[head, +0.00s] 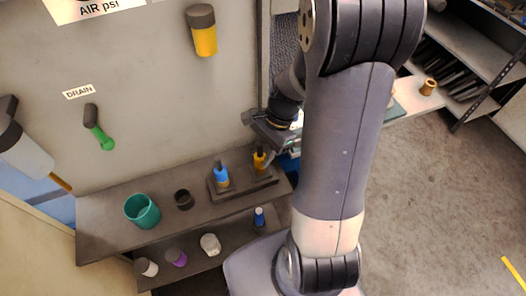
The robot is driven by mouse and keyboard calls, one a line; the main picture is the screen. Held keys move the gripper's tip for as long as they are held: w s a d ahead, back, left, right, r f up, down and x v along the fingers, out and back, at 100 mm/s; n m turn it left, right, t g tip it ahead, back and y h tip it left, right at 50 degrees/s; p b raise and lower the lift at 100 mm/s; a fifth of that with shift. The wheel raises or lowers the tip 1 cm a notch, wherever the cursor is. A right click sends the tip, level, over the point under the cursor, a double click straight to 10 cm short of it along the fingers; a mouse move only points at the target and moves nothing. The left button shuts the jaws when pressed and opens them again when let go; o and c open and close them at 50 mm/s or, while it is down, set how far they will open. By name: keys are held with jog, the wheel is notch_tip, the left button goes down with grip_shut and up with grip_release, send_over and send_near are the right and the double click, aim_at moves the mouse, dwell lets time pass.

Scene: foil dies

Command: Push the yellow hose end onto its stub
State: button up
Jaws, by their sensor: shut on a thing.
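The yellow hose end (259,161) is a small yellow piece with a dark top, upright at the right end of a dark block (245,191) on the shelf. My gripper (268,158) is right at it, reaching down from the wall side, and appears shut on it. A similar blue piece (221,177) with a dark top stands to its left on the same block. I cannot make out the stub; whether the yellow piece is seated on one or just above the block is too small to tell. My arm hides the area to the right.
The dark shelf (105,228) carries a teal cup (142,211) and a dark ring (184,199).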

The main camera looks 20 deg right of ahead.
jog(key=shift+f, duration=0.25)
jog(key=o, duration=1.1)
jog(key=shift+c, duration=0.2)
jog(key=v, duration=1.1)
jog(key=shift+f, duration=0.1)
jog(key=x, duration=1)
jog(key=shift+a+f, duration=0.2)
jog(key=shift+f, duration=0.1)
